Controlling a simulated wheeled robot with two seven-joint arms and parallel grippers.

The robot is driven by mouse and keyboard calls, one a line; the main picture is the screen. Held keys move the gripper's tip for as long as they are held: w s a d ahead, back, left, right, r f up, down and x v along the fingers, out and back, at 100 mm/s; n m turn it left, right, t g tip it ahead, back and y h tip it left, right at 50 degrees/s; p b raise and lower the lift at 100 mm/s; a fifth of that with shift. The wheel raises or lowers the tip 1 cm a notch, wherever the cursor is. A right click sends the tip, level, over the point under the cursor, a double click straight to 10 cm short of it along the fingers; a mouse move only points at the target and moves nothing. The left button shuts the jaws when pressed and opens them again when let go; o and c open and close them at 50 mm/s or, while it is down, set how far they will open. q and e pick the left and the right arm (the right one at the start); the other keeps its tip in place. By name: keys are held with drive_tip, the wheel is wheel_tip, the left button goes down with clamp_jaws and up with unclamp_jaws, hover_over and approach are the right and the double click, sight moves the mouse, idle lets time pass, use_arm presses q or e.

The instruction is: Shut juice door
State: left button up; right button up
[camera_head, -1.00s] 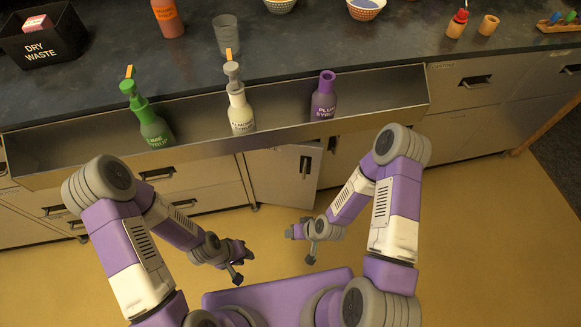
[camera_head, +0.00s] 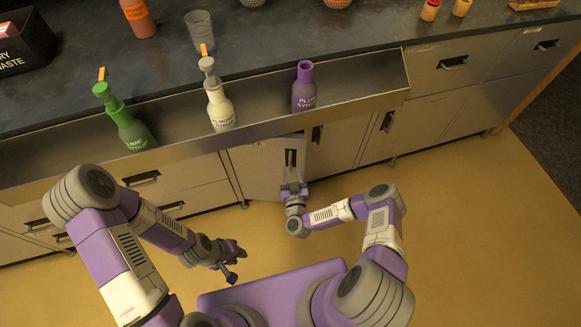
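A grey cabinet door (camera_head: 262,170) below the metal trough stands partly open, its lower edge swung out from the cabinet front. Its dark upright handle (camera_head: 291,157) is near its right edge. I cannot read any juice label on it. My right gripper (camera_head: 293,187) is low in front of the door, just under the handle, with its fingers pointing at the door and spread apart. Whether it touches the door is not clear. My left gripper (camera_head: 238,263) is open and empty over the floor, left of the door and nearer to me.
The metal trough (camera_head: 350,92) overhangs the doors and holds a green bottle (camera_head: 130,128), a white almond bottle (camera_head: 219,108) and a purple plum bottle (camera_head: 304,90). Drawers (camera_head: 165,185) lie left and closed doors (camera_head: 405,128) right. The yellow floor (camera_head: 460,235) at right is clear.

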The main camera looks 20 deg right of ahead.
sight(290, 164)
drive_tip(key=shift+w+d+b, duration=0.2)
drive_tip(key=shift+w+b, duration=0.15)
drive_tip(key=shift+w, duration=1.2)
drive_tip(key=shift+c, duration=0.4)
clamp_jaws()
